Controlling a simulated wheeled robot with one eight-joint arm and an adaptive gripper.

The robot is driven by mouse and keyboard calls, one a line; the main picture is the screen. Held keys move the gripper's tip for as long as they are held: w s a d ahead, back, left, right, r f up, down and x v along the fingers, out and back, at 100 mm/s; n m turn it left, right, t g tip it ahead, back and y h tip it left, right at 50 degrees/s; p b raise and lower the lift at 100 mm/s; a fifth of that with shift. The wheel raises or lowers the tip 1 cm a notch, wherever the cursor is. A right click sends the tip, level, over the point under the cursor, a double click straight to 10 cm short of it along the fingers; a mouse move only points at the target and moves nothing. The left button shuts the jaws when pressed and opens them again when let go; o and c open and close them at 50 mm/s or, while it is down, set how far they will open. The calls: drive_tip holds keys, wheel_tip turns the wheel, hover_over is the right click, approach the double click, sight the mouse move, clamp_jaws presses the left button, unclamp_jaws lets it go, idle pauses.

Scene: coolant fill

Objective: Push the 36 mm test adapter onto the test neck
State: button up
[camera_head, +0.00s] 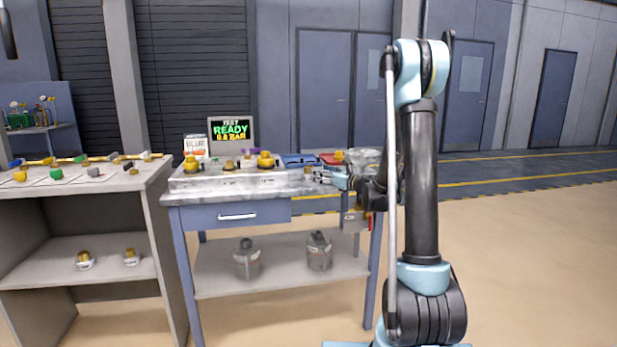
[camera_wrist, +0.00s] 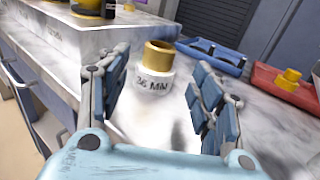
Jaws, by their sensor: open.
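The 36 mm test adapter (camera_wrist: 153,82), a white ring marked "36 MM" with a brass collar on top, stands upright on the bench top in the wrist view. In the head view my gripper (camera_head: 328,178) is low over the right part of the bench, just right of the pale test block (camera_head: 230,181). Several brass fittings stand on that block; I cannot tell which is the test neck.
A blue tray (camera_wrist: 213,58) and a red tray (camera_wrist: 263,76) with a yellow piece lie beyond the adapter. A screen (camera_head: 231,131) reading "TEST READY" stands behind the block. A left shelf unit (camera_head: 85,195) holds caps and fittings. The floor at right is clear.

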sight(309, 166)
drive_tip(key=shift+r+x, duration=0.15)
drive_tip(key=shift+x, duration=1.75)
drive_tip(key=shift+r+x, duration=0.15)
drive_tip(key=shift+x, duration=1.75)
drive_tip(key=c, duration=1)
